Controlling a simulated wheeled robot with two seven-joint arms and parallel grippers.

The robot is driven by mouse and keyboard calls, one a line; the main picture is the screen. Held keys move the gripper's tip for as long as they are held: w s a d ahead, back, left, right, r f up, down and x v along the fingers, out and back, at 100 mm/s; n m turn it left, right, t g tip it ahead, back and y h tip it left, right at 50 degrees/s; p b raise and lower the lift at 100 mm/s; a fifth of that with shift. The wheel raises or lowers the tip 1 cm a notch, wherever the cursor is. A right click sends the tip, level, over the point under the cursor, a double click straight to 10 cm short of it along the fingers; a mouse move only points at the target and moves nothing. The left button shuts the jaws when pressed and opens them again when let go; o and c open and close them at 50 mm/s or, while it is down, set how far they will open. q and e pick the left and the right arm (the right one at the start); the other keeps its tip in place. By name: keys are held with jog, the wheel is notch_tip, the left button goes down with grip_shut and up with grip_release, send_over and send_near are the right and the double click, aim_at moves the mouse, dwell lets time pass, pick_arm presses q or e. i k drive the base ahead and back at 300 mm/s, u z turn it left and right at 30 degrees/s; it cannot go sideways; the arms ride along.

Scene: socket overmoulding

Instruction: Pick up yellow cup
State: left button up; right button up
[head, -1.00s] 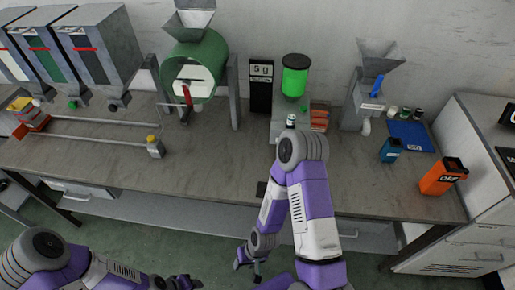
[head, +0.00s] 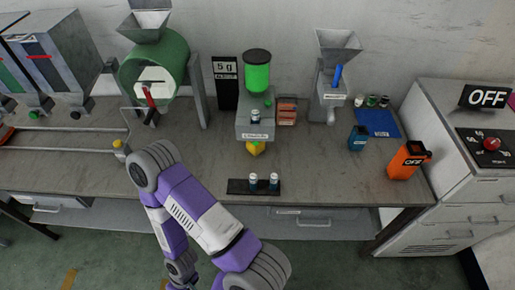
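A small yellow cup-like object (head: 255,148) sits on the bench just in front of the dispenser with the green container; a bit of green shows on it. It is small, so its exact shape is hard to tell. One purple and white arm of mine comes up from the bottom, bends at a grey elbow over the bench's front left, and runs back down. Its wrist is near the bottom edge, low and left of the yellow object and apart from it. Neither gripper's fingers can be made out.
A black holder (head: 241,187) with two small vials stands at the bench's front edge. A blue container (head: 357,138), an orange container (head: 407,161) and a blue mat (head: 377,123) are to the right. A green drum (head: 154,69) is at back left. The bench right of the holder is clear.

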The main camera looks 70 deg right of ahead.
aim_at(255, 147)
jog(key=k, duration=0.45)
jog(key=z, duration=0.8)
